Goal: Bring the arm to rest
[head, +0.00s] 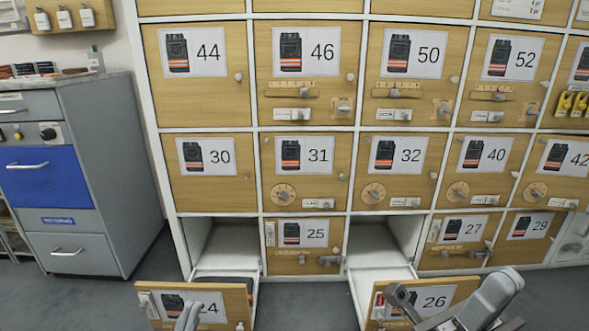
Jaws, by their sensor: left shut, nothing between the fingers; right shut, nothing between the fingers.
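My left gripper (188,316) shows only as a grey tip at the bottom edge, in front of an open locker door (240,312) whose label ends in 4. It is shut and empty. My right gripper (405,300) comes in at the bottom right, in front of the open door 26 (462,293). It is shut and holds nothing. Part of its arm covers the right side of that door. Whether either gripper touches its door I cannot tell.
A wall of numbered wooden lockers (310,170) fills the view. Two bottom compartments stand open, left (225,245) and right (383,247) of closed door 25 (303,234). A grey cabinet (110,180) with a blue drawer (40,185) stands at left. Grey floor (305,300) is clear between the open doors.

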